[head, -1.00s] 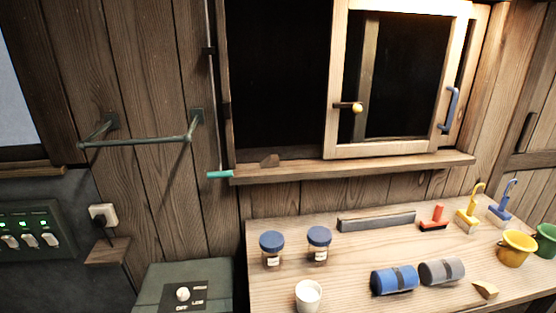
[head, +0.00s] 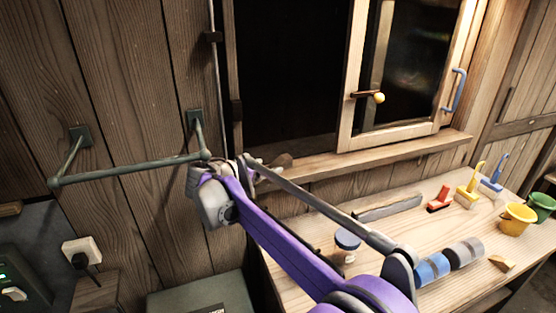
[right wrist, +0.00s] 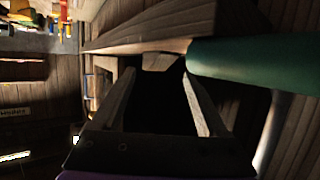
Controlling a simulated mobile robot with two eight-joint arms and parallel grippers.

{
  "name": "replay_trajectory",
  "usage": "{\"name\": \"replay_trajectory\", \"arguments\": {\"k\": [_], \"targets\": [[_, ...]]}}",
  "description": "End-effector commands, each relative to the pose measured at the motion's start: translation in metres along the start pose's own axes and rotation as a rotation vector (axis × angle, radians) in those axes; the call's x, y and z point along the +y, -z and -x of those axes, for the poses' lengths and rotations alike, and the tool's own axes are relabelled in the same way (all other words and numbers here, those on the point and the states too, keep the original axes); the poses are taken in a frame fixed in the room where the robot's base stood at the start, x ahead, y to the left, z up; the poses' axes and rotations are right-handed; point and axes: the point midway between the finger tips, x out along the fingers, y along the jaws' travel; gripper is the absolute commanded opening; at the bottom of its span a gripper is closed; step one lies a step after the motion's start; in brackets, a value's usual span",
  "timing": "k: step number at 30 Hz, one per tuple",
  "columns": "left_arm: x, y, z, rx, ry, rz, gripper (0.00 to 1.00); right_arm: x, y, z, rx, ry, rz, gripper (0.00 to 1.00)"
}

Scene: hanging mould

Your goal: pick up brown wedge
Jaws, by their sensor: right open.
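The brown wedge (head: 281,161) lies on the left part of the window sill, partly hidden by my right gripper. In the right wrist view the wedge (right wrist: 160,62) shows ahead, between and just beyond the fingertips. My right gripper (head: 250,166) is at the left end of the sill, its purple arm reaching up from the lower right. In the right wrist view the gripper (right wrist: 159,76) is open with nothing between its fingers. My left gripper is not in view.
A wall rail (head: 130,170) is left of the gripper. The sliding window frame (head: 345,125) stands to the right. The table below holds a jar (head: 346,245), rolls (head: 432,268), buckets (head: 517,218) and a tan wedge (head: 502,263).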

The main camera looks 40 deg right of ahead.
Motion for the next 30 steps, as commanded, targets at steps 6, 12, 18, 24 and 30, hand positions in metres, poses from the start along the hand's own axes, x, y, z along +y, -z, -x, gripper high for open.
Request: {"name": "replay_trajectory", "arguments": {"k": [6, 12, 18, 24, 30], "targets": [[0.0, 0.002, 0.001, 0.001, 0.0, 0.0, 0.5, 0.001, 0.002, -0.02, 0.0, -0.002, 0.0, 0.76], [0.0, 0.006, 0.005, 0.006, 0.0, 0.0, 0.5, 0.002, 0.008, -0.049, 0.0, -0.002, -0.001, 0.76], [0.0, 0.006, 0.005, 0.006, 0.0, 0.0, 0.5, 0.001, 0.006, -0.065, -0.001, 0.001, 0.001, 0.76], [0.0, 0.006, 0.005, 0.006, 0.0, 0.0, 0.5, 0.001, 0.006, -0.064, -0.002, 0.001, 0.001, 0.67], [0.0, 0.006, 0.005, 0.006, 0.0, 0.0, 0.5, 0.001, 0.006, -0.064, -0.002, 0.001, 0.001, 0.31]]}}
